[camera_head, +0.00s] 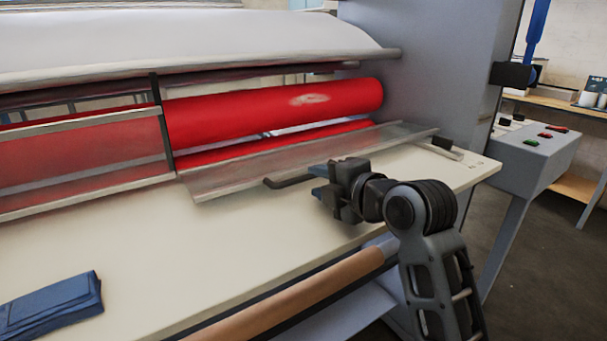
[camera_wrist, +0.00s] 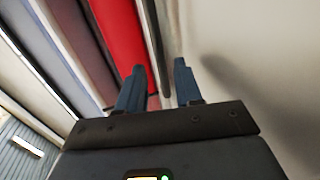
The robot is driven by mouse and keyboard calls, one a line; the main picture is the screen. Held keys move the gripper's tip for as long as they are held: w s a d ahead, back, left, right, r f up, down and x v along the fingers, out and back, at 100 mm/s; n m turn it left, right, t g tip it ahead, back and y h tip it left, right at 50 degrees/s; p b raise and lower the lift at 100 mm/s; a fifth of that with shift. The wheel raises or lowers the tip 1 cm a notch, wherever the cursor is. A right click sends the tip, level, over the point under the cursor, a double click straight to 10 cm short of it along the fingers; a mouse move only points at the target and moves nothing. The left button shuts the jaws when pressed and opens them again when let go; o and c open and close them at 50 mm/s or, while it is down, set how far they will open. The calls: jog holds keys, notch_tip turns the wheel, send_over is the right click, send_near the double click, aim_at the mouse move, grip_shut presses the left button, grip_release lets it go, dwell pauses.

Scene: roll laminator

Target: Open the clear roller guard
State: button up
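The clear roller guard (camera_head: 235,176) is a see-through panel at the right half of the laminator. It slopes outward and low over the cream table, leaving the red roller (camera_head: 280,103) above it uncovered. A dark bar handle (camera_head: 288,181) stands out from its front edge. My gripper (camera_head: 319,182) is at the right end of this handle, low over the table. In the wrist view, its blue fingers (camera_wrist: 160,88) are apart, with a thin dark bar running toward the gap. I cannot tell whether the fingers touch it.
A framed clear panel (camera_head: 85,160) covers the rollers on the left. A folded blue cloth (camera_head: 50,305) lies on the cream table (camera_head: 190,265) at the front left. A brown roll (camera_head: 300,297) runs below the table's front edge. A control box with buttons (camera_head: 535,150) stands at the right.

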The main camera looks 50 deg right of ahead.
aim_at(308, 179)
jog(key=shift+p+x, duration=0.4)
jog(key=shift+x, duration=2.4)
jog(key=shift+c, duration=0.3)
grip_shut()
